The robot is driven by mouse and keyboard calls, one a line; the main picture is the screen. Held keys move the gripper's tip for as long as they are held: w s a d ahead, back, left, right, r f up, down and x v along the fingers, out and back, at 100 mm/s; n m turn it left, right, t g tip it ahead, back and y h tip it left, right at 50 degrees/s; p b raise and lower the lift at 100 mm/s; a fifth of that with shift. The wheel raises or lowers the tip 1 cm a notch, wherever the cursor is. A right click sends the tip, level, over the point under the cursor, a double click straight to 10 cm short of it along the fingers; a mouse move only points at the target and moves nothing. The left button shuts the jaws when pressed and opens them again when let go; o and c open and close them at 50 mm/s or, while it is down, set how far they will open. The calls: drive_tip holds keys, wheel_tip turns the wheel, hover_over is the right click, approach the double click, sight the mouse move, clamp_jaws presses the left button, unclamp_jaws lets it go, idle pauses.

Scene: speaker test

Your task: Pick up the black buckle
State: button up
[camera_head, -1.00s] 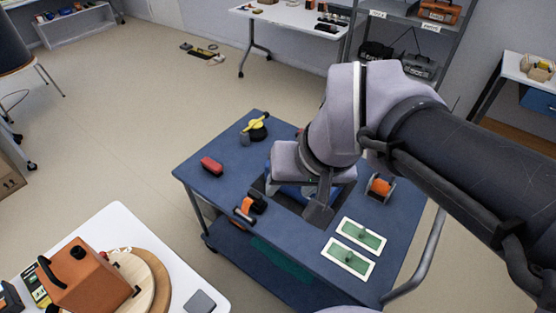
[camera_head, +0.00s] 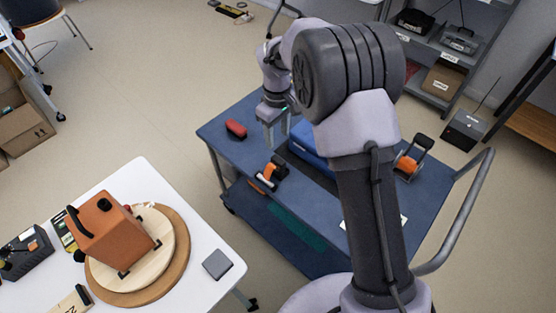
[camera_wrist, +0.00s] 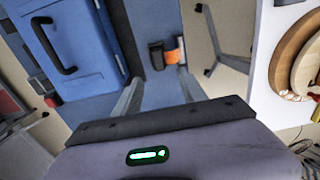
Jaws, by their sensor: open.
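A small black piece (camera_head: 280,168), which looks like the buckle, lies beside an orange strap or roll (camera_head: 268,173) near the front left edge of the blue cart top (camera_head: 215,135). In the wrist view the black piece (camera_wrist: 156,56) shows just beyond the fingers, with the orange part (camera_wrist: 174,52) to its right. My gripper (camera_head: 277,142) is open and points down above the cart, apart from the black piece. The fingers also show in the wrist view (camera_wrist: 160,82), with nothing between them.
A blue case (camera_head: 310,152) with a black handle stands close by; it fills the left of the wrist view (camera_wrist: 75,70). A red object (camera_head: 236,129) and an orange roll in a dark frame (camera_head: 407,163) are on the cart. A white table (camera_head: 140,180) stands at left.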

sight(278, 159)
wheel_tip(278, 159, down, 9)
drive_tip(key=b, duration=0.3)
drive_tip(key=shift+r, duration=0.2)
wheel_tip(278, 159, down, 6)
drive_tip(key=b, duration=0.3)
drive_tip(key=shift+w+d+r, duration=0.15)
drive_tip(key=shift+r, duration=0.2)
drive_tip(key=shift+c, duration=0.4)
clamp_jaws()
